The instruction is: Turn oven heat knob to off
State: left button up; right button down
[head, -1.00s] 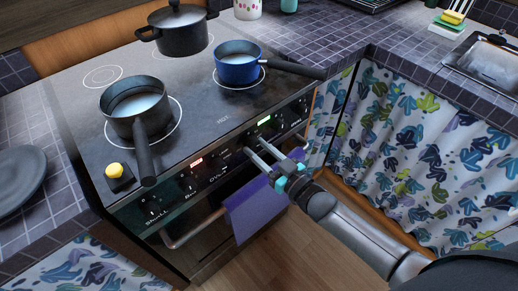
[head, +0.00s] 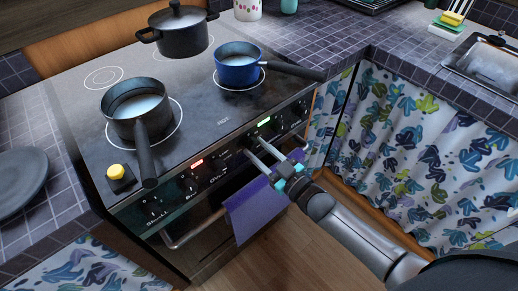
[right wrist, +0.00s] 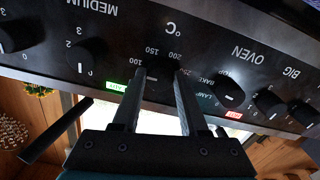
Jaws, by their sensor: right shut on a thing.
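The black oven heat knob (right wrist: 159,80) is on the stove's front panel, below the °C mark with 100, 150 and 200 printed around it in the right wrist view, which shows the panel upside down. My right gripper (right wrist: 158,74) has its two fingers on either side of this knob, shut on it. In the head view the right gripper (head: 254,146) reaches the panel from the lower right, and its fingertips cover the knob there. The knob's pointer is too dark to read. My left gripper is not in view.
Beside it are the oven mode knob (right wrist: 229,92) and a medium burner knob (right wrist: 83,61). A purple towel (head: 258,208) hangs on the oven handle below the arm. A grey pot (head: 137,103), a blue pan (head: 238,68) and a lidded black pot (head: 181,32) stand on the stove.

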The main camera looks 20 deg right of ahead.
jog(key=n, duration=0.2)
jog(key=shift+n+p, duration=0.3)
jog(key=shift+n, duration=0.9)
jog(key=n, duration=0.4)
jog(key=shift+n, duration=0.3)
jog(key=n, duration=0.5)
jog(key=shift+d, duration=0.1)
jog(key=n+b, duration=0.1)
jog(key=n, duration=0.1)
jog(key=shift+n, duration=0.4)
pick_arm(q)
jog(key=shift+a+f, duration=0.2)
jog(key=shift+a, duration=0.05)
pick_arm(e)
jog(key=shift+r+n, duration=0.1)
jog(key=shift+n, duration=0.3)
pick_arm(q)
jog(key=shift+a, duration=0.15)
